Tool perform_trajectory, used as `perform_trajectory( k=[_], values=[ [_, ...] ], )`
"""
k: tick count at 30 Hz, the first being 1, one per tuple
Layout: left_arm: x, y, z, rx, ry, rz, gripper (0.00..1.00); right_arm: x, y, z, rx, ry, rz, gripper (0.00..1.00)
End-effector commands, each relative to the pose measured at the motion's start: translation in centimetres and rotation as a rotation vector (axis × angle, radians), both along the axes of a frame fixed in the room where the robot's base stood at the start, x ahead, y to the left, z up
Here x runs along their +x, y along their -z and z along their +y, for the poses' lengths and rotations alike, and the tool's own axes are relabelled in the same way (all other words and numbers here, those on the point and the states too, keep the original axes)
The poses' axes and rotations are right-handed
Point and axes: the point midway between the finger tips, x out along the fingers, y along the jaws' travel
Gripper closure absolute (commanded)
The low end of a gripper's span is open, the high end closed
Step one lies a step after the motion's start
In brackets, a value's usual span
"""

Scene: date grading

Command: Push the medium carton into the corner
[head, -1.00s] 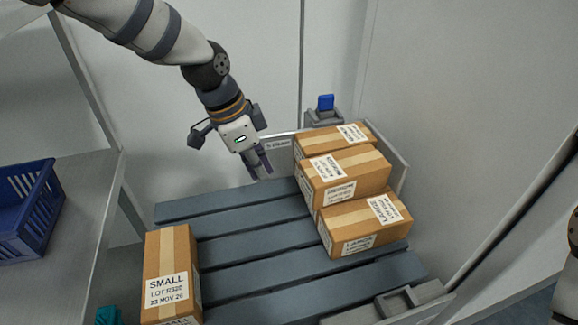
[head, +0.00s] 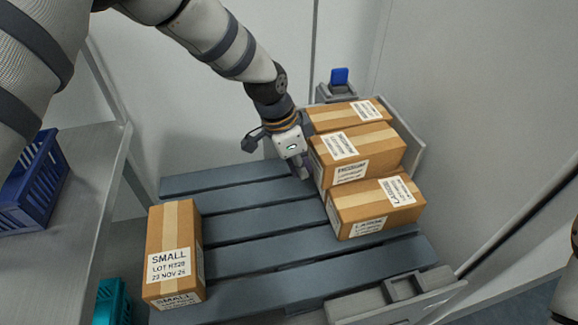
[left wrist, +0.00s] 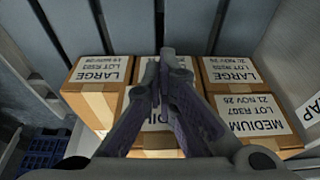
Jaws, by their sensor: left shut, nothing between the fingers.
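The medium carton (head: 385,146) is the middle one of three brown taped cartons at the right of the slatted pallet in the head view. It sits between a carton (head: 330,118) behind it and a large carton (head: 350,208) in front. My left gripper (head: 304,173) is shut and empty, pointing down close beside the medium carton's left end. I cannot tell whether it touches. In the left wrist view the closed fingers (left wrist: 165,62) lie in front of upside-down LARGE and MEDIUM labels and hide part of them. My right gripper is not in view.
A small carton (head: 158,232) stands alone at the pallet's front left. The pallet (head: 245,222) is bare between it and the group. A grey raised edge (head: 412,165) borders the group's right side. A blue crate (head: 35,185) sits on a shelf at left; a teal crate (head: 112,300) is below.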

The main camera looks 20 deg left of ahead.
Motion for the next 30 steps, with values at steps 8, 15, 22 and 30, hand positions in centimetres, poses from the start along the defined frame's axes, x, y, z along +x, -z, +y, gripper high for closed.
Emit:
perform_trajectory(
  k=[8, 15, 22, 30],
  values=[
    [0.1, -0.1, -0.1, 0.0, 0.0, 0.0, 1.0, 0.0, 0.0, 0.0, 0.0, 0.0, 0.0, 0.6],
    [1.1, 0.3, -1.7, 0.0, 0.002, 0.002, 1.0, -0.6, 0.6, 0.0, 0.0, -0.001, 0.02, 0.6],
    [1.5, 0.0, -2.2, -0.002, 0.0, -0.001, 1.0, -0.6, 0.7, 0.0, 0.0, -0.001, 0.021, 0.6],
    [1.3, -2.2, -1.7, -0.003, -0.001, -0.007, 1.0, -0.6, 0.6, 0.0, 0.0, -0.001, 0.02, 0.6]
  ],
)
